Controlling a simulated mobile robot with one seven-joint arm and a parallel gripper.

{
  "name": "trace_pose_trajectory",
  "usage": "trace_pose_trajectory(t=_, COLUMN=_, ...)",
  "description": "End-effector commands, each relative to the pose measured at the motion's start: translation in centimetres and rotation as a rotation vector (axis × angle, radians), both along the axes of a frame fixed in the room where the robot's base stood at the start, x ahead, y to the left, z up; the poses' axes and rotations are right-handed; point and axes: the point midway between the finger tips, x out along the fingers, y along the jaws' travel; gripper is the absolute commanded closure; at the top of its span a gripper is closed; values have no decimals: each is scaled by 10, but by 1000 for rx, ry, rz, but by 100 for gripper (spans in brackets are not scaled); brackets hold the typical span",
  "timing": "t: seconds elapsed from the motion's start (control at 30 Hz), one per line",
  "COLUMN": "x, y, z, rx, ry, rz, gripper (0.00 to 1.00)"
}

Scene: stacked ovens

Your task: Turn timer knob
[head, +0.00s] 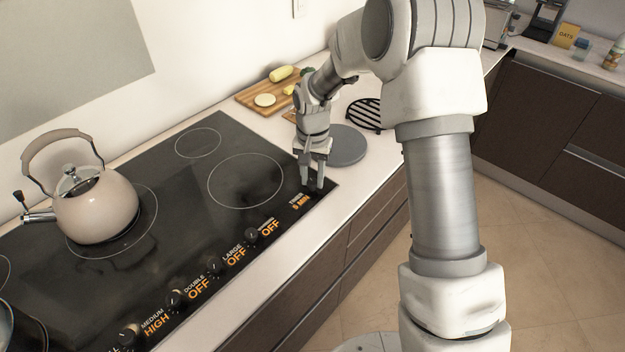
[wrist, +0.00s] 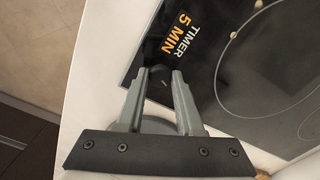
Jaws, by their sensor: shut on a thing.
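The timer knob (wrist: 160,84) is dark and small, at the front right corner of the black cooktop (head: 140,255). My gripper (head: 315,187) points down at this corner, and its two fingers are shut on the knob from both sides. In the wrist view my gripper (wrist: 160,74) has its fingertips on either side of the dark knob, which is hard to make out against the black glass. The orange timer label (head: 299,202) beside it reads TIMER 5 MIN, and it also shows in the wrist view (wrist: 180,36).
More knobs (head: 214,268) run along the cooktop's front edge, with labels reading OFF and one HIGH. A beige kettle (head: 95,205) stands on a left burner. A grey round plate (head: 345,146), black trivet (head: 366,114) and cutting board (head: 262,98) with food lie behind my gripper.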

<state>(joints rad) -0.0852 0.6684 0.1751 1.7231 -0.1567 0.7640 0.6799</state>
Motion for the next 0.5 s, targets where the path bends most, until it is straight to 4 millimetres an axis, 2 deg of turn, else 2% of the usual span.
trace_pose_trajectory(t=0.2, x=0, y=0, z=-1, rx=1, ry=-1, rz=-111, gripper=100)
trace_pose_trajectory(t=0.5, x=1, y=0, z=1, rx=0, ry=-2, rz=-175, gripper=100)
